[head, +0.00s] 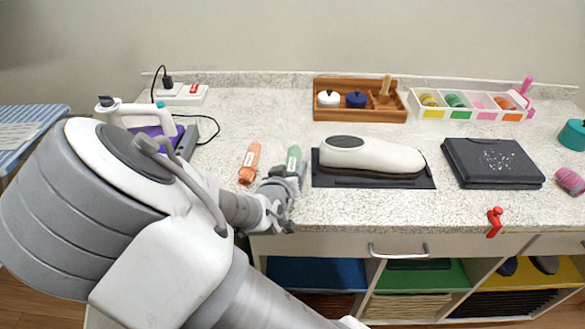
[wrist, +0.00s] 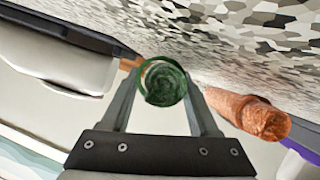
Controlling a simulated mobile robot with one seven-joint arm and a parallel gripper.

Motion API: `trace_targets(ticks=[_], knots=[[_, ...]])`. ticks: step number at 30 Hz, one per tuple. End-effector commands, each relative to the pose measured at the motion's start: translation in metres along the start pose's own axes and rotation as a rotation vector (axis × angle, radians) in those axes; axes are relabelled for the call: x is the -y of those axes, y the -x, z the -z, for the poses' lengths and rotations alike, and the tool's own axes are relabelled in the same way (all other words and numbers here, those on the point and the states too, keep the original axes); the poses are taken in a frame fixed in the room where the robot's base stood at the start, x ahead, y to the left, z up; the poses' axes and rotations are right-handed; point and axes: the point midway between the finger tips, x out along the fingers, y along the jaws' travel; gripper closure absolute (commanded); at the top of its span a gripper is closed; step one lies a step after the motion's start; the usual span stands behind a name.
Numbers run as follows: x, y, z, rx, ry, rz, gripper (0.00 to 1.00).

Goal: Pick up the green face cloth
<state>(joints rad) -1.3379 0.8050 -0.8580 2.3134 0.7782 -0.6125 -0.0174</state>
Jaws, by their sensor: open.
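The green face cloth (head: 293,157) is a small roll lying on the speckled counter, left of the black tray. In the wrist view its round, coiled end (wrist: 163,85) faces me, between the two fingers. My gripper (head: 290,174) is open at the near end of the green roll, low over the counter. In the wrist view the fingers (wrist: 160,92) stand on either side of the roll. I cannot tell whether they touch it. The far part of the roll is hidden behind its end there.
An orange rolled cloth (head: 249,162) lies close on the left; it also shows in the wrist view (wrist: 256,115). A white-grey device on a black tray (head: 325,181) stands close on the right. A wooden box (head: 330,113) is behind. A red clamp (head: 494,221) is at the front edge.

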Motion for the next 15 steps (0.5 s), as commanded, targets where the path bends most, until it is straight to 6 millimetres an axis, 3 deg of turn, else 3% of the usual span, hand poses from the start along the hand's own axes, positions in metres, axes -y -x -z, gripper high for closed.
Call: trace_targets(ticks=[1,11,15], knots=[[0.0,0.0002,0.0,0.0,0.0,0.0,0.41],[0.0,0.0004,0.0001,0.0,0.0,0.0,1.0],[-0.0001,0.0004,0.0003,-0.001,0.0,0.0,1.0]])
